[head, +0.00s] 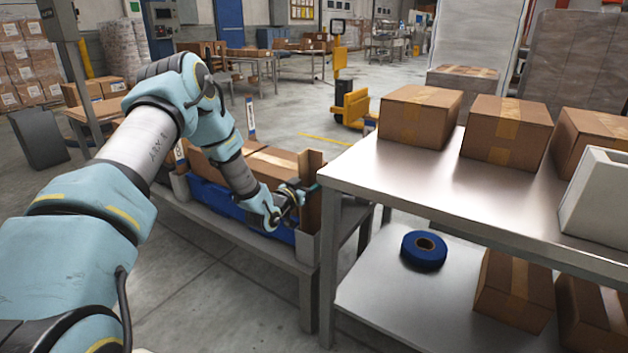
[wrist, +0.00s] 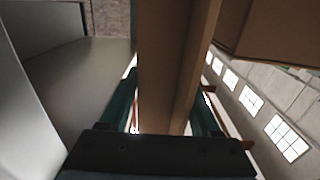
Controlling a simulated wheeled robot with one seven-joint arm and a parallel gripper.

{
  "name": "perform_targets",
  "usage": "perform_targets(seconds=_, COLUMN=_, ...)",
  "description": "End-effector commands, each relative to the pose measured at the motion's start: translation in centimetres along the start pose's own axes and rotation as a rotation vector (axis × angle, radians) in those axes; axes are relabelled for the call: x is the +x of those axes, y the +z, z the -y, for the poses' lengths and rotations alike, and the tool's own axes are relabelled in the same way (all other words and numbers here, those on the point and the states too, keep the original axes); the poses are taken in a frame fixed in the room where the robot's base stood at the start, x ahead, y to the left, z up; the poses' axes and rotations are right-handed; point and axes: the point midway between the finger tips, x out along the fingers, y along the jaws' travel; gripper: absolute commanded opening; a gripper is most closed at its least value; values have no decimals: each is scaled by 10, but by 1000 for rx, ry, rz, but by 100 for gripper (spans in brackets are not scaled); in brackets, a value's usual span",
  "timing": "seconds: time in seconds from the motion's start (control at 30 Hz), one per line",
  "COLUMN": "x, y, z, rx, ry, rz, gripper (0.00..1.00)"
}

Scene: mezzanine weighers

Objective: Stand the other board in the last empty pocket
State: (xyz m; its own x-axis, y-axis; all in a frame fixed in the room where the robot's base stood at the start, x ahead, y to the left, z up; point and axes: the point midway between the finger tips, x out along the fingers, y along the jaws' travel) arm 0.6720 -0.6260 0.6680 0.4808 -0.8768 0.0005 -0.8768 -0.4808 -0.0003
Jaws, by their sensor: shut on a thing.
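My gripper (head: 303,192) is at the right end of a low grey bench, reached down from the left. In the wrist view its two teal fingers (wrist: 168,108) are shut on a long brown board (wrist: 168,50), which runs between them and away from the camera. In the head view a brown board (head: 313,213) stands about upright at the bench's right end, partly behind the gripper. A pale grey upright piece (head: 307,246) is at its foot; whether the board is seated in a pocket there is hidden. A blue bin (head: 215,197) with cardboard boxes (head: 272,163) lies alongside.
A tall metal table (head: 400,185) with cartons (head: 420,115) on top stands close on the right. Its lower shelf holds a blue tape roll (head: 424,250) and more cartons. A labelled post (head: 250,118) rises behind the bench. Open floor (head: 225,285) lies in front.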

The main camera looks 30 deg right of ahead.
Motion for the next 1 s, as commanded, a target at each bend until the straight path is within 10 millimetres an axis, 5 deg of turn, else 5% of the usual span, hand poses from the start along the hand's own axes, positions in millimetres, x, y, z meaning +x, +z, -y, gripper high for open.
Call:
perform_targets(seconds=0.07, x=0, y=4, z=0, rx=0, ry=0, rz=0, gripper=0)
perform_targets(seconds=0.1, x=0, y=2, z=0, rx=0, ry=0, rz=0, gripper=67)
perform_targets(seconds=0.33, x=0, y=2, z=0, rx=0, ry=0, rz=1, gripper=93)
perform_targets(seconds=0.67, x=0, y=-2, z=0, rx=0, ry=0, rz=0, gripper=94)
perform_targets(seconds=1.0, x=-61, y=1, z=1, rx=-2, ry=-2, rz=4, gripper=94)
